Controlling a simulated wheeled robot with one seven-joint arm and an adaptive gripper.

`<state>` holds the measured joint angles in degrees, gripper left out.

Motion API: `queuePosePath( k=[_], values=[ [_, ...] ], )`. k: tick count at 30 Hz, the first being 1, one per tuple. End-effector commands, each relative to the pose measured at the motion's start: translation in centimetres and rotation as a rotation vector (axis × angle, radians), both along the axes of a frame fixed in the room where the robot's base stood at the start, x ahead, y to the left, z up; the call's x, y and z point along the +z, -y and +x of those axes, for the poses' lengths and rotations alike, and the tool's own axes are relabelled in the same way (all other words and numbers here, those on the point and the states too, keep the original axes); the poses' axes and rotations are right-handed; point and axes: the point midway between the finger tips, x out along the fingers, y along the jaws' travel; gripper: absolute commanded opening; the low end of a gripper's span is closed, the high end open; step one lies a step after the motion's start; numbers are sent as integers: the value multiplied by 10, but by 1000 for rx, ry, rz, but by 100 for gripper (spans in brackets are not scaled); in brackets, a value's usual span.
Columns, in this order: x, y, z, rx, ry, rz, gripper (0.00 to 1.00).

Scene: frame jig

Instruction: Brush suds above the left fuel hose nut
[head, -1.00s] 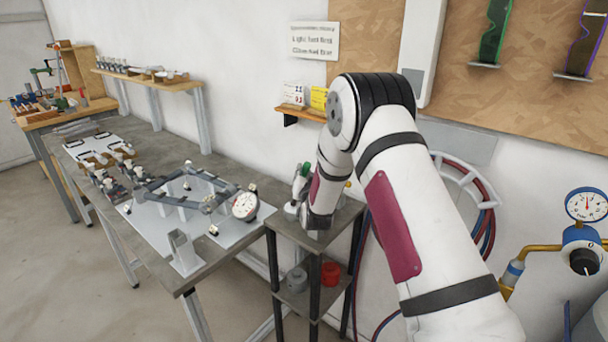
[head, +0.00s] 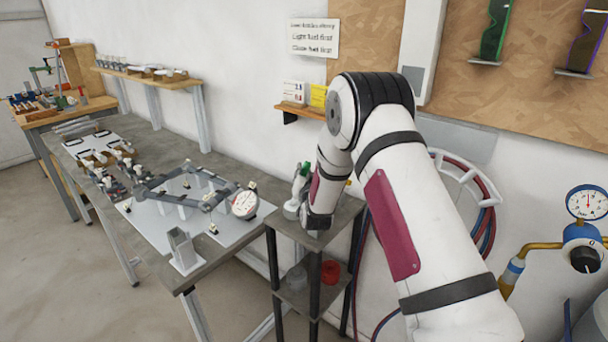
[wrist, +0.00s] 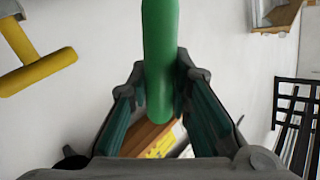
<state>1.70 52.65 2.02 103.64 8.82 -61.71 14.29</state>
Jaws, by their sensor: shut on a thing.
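My gripper (wrist: 160,82) is shut on a green rounded handle (wrist: 160,50) in the wrist view; I take it to be the brush's handle. Its bristles are not in sight, so I cannot tell whether they carry suds. In the head view my arm's end hangs over a small grey stand (head: 338,222), and the gripper is mostly hidden there. A green and white item (head: 302,175) shows just left of the arm. The dark tube frame (head: 160,194) lies on the bench jig at left. The left fuel hose nut is too small to make out.
A round dial gauge (head: 245,204) stands at the jig's right corner. A red cup (head: 331,272) sits on the stand's lower shelf. A wall shelf (head: 296,113) with cards is behind the arm. Hoses (head: 484,205) hang at right. The floor at left is clear.

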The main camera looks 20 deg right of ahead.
Motion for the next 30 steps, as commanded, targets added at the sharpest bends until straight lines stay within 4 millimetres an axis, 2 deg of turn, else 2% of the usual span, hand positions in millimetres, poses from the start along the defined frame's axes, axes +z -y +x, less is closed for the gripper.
queuePosePath(
  k=[4, 30],
  values=[
    [4, 0, -1, 0, -3, -1, 0],
    [67, 0, -1, 0, -1, 0, 0]
  ],
)
